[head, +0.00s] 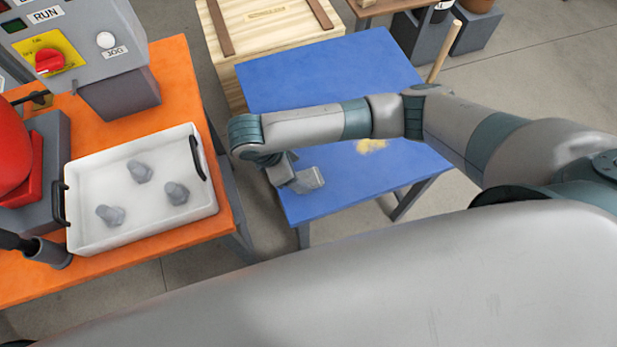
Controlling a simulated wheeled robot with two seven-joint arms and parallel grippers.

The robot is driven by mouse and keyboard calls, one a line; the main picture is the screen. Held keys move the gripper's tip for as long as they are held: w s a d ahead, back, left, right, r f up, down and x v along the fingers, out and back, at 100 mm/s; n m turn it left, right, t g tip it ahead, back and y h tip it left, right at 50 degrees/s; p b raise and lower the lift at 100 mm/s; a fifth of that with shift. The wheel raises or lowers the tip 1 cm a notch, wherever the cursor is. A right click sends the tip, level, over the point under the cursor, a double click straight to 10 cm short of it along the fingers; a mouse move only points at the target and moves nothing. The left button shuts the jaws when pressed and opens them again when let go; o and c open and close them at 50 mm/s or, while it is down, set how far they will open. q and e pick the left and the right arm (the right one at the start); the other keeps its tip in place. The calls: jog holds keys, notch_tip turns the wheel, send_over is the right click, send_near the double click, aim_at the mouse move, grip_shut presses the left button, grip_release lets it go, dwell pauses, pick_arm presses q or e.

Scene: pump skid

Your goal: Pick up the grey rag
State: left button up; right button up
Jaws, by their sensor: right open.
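I cannot make out a grey rag for certain in the head view; my right arm hides part of the blue table (330,75). My right arm reaches in from the right across this table. My right gripper (306,181) is open over the table's near left part. Its fingers are small and partly hidden by the wrist, and I see nothing held between them. My left gripper is not in view.
A yellow patch (372,146) lies on the blue table, partly behind my arm. Left, an orange table (185,75) bears a white tray (135,237) with three grey bolt-like pieces and a control box (75,50). A wooden crate (275,45) stands behind.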

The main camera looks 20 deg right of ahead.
aim_at(307, 178)
jog(key=shift+d+f+p, duration=0.3)
jog(key=shift+d+f, duration=0.05)
jog(key=shift+f, duration=0.05)
jog(key=p+x, duration=0.1)
jog(key=x, duration=0.2)
jog(key=shift+s+d, duration=0.1)
jog(key=shift+d, duration=0.05)
jog(key=shift+d+f, duration=0.15)
jog(key=shift+f, duration=0.35)
jog(key=c, duration=1.1)
